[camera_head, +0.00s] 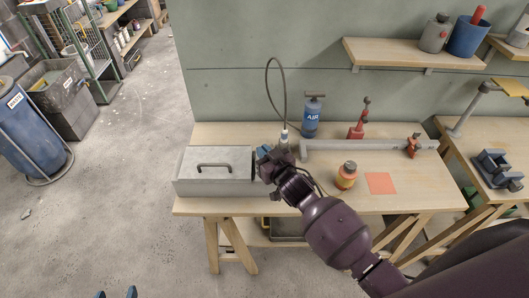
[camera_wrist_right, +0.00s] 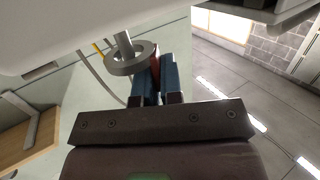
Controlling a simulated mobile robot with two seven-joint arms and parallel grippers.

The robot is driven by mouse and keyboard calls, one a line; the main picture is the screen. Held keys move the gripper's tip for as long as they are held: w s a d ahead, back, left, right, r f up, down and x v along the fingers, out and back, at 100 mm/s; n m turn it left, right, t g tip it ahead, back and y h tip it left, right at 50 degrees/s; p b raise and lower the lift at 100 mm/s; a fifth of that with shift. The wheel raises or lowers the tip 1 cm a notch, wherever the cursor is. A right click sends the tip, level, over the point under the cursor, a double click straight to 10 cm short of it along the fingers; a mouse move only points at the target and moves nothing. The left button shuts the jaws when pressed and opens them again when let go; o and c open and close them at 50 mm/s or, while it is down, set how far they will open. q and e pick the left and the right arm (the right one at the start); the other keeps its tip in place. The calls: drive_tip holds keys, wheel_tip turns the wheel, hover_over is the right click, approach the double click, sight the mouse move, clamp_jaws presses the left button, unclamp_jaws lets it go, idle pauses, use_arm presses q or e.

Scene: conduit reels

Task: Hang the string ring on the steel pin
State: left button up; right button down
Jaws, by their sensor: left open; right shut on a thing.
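My right gripper (camera_head: 268,160) is at the right end of the grey metal box on the bench. In the right wrist view, its blue fingers (camera_wrist_right: 158,72) are shut on a thin reddish piece (camera_wrist_right: 155,62). A thick grey ring (camera_wrist_right: 132,62) touches this piece and seems to be the string ring. A grey rod (camera_wrist_right: 122,42), likely the steel pin, meets the ring's hole from above; I cannot tell whether it passes through. Ring and pin are hidden by my arm in the head view. My left gripper (camera_head: 116,293) is open, at the bottom left, away from the bench.

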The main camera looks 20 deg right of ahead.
drive_tip(key=c, duration=1.2)
unclamp_jaws()
drive_tip(key=shift+s+a+f, duration=0.1)
drive_tip(key=shift+s+f, duration=0.2)
drive_tip(key=shift+f, duration=0.55)
drive_tip(key=shift+d, duration=0.2)
drive_tip(key=shift+s+d+g, duration=0.15)
drive_tip(key=shift+s+g, duration=0.1)
drive_tip(key=shift+g, duration=0.05)
drive_tip(key=a+r+v, duration=0.1)
drive_tip(key=v, duration=0.9)
drive_tip(key=shift+r, duration=0.2)
drive_tip(key=shift+n, duration=0.3)
